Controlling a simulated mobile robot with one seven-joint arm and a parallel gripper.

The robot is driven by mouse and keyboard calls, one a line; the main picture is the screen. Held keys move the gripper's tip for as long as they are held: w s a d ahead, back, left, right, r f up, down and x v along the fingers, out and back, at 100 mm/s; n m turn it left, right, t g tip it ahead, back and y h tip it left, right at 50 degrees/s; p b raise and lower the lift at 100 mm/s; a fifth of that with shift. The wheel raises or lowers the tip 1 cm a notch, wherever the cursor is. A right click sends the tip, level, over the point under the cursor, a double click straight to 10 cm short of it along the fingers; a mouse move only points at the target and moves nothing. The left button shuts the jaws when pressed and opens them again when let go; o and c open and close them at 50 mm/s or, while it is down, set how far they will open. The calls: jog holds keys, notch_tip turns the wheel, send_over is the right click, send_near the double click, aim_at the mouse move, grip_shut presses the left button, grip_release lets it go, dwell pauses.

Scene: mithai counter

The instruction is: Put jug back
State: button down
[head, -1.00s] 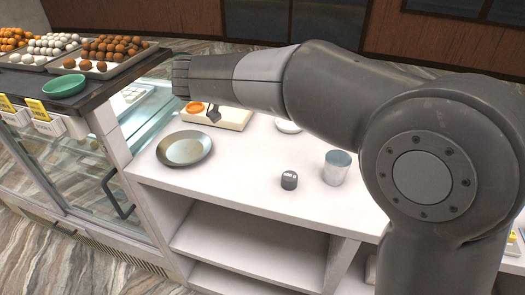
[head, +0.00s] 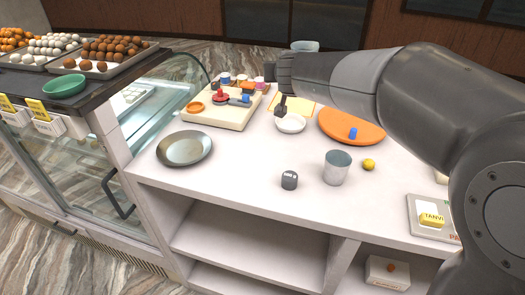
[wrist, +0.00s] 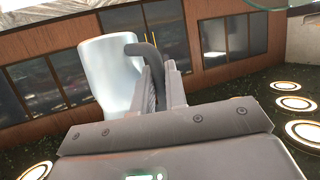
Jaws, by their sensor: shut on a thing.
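The jug is pale blue-white with a dark curved handle. In the wrist view the jug (wrist: 108,78) stands nearly upright to the left of the fingers. My gripper (wrist: 160,75) is shut on its handle (wrist: 136,49), which runs down between the fingers. In the head view only the top of the jug (head: 305,46) shows, above and behind my arm's end, at the far side of the counter. My fingers and the jug's lower part are hidden there by my arm. I cannot tell what is below the jug.
The white counter (head: 235,176) holds a grey plate (head: 185,148), dark pot (head: 289,180), metal tumbler (head: 337,168), yellow ball (head: 369,165), white bowl (head: 290,124), orange round board (head: 365,130) and cream tray (head: 205,118). A glass case (head: 75,160) stands left. The counter's front middle is mostly bare.

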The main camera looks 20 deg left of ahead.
jog(key=s+d+n+g+y, duration=0.5)
jog(key=s+d+n+y, duration=0.1)
jog(key=s+n, duration=0.1)
notch_tip(320, 180, down, 11)
jog(key=shift+s+a+f, duration=0.15)
jog(key=shift+a+f, duration=1.75)
jog(key=shift+s+a+f, duration=0.15)
jog(key=shift+a+f, duration=1.75)
jog(key=shift+f, duration=0.05)
jog(key=shift+s+a+f, duration=0.15)
jog(key=shift+a+f, duration=1.75)
jog(key=shift+f, duration=0.15)
jog(key=c, duration=1.5)
grip_release()
jog(key=shift+o, duration=0.2)
